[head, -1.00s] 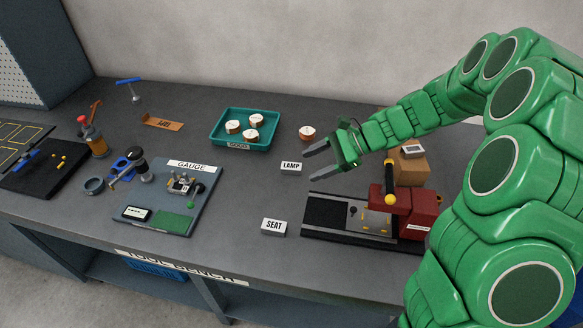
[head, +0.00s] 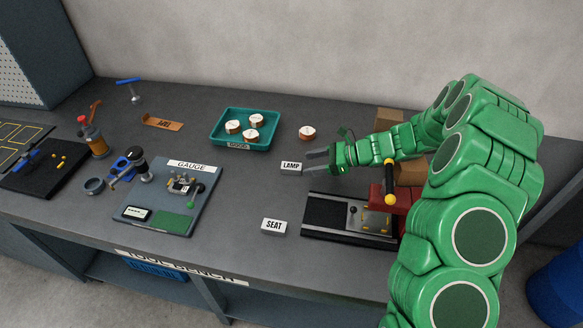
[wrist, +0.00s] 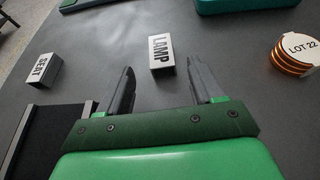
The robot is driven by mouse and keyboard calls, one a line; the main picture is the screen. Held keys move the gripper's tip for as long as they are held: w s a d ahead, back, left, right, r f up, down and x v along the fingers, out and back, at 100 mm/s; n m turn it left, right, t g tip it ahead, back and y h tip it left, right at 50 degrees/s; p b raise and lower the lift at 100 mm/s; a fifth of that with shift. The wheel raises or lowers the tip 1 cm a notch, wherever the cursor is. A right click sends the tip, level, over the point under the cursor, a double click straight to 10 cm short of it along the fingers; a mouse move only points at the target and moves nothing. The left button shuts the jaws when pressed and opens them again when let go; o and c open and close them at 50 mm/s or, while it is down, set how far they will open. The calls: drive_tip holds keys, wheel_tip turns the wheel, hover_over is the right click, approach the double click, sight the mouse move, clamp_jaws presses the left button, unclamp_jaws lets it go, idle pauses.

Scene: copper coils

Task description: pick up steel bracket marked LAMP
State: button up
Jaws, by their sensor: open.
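The steel bracket marked LAMP (head: 291,168) is a small block with a white label, lying on the bench near the middle of the head view. In the wrist view the LAMP bracket (wrist: 162,54) sits ahead of and between the lines of my fingers. My gripper (head: 318,162) is open and low over the bench, just right of the bracket. Its two grey fingers also show in the wrist view (wrist: 160,82), with nothing between them.
A similar block marked SEAT (head: 274,227) lies nearer the bench front. A copper coil (head: 307,132) stands behind; it reads LOT 22 in the wrist view (wrist: 296,52). A teal tray (head: 219,137) holds several coils. A red-and-black machine (head: 325,217) stands near my arm. A gauge board (head: 160,195) lies left.

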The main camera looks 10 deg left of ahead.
sight(294, 166)
drive_tip(key=shift+x, duration=2.9)
drive_tip(key=shift+w, duration=0.1)
drive_tip(key=shift+c, duration=0.3)
drive_tip(key=c, duration=1)
